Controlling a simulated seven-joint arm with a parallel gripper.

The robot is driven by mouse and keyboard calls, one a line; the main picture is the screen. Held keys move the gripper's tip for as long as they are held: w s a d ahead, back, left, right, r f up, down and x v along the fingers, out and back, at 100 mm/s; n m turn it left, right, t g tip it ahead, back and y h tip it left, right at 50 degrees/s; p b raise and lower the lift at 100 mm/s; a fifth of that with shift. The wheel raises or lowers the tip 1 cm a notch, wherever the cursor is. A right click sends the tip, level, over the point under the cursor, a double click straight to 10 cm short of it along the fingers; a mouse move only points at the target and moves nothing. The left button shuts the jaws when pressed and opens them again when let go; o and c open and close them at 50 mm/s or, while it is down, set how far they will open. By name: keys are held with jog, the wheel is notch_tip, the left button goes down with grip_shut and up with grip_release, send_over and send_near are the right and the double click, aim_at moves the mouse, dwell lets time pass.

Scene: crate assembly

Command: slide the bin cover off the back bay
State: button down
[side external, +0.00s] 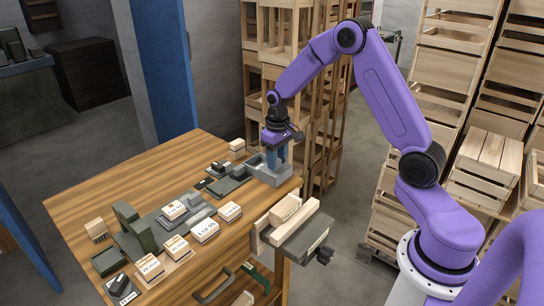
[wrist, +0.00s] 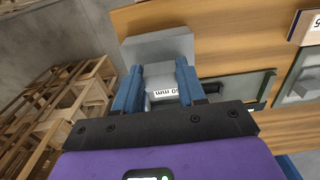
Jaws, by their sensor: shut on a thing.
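A grey bin (side external: 268,176) stands at the right far corner of the wooden table, and its grey top also shows in the wrist view (wrist: 158,46). My gripper (side external: 277,155) points down over this bin, its blue fingers low at it. In the wrist view my gripper (wrist: 158,88) is shut on a light grey piece between the fingers, which I take to be the bin cover. A white label with "50 mm", partly cut off, shows between the fingers. How far the cover lies over the back bay is hidden by the fingers and the gripper body.
A dark green tray (side external: 230,182) lies just left of the bin. A vise (side external: 300,240) holds wood at the table's front edge. Slatted crates (side external: 484,165) stand behind.

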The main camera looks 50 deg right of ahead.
aim_at(278, 169)
jog(key=shift+s, duration=0.2)
jog(key=c, duration=0.6)
grip_release()
jog(key=shift+c, duration=0.2)
jog(key=shift+r, duration=0.15)
jog(key=shift+r, duration=0.3)
notch_tip(278, 169, up, 17)
jog(key=shift+f, duration=0.2)
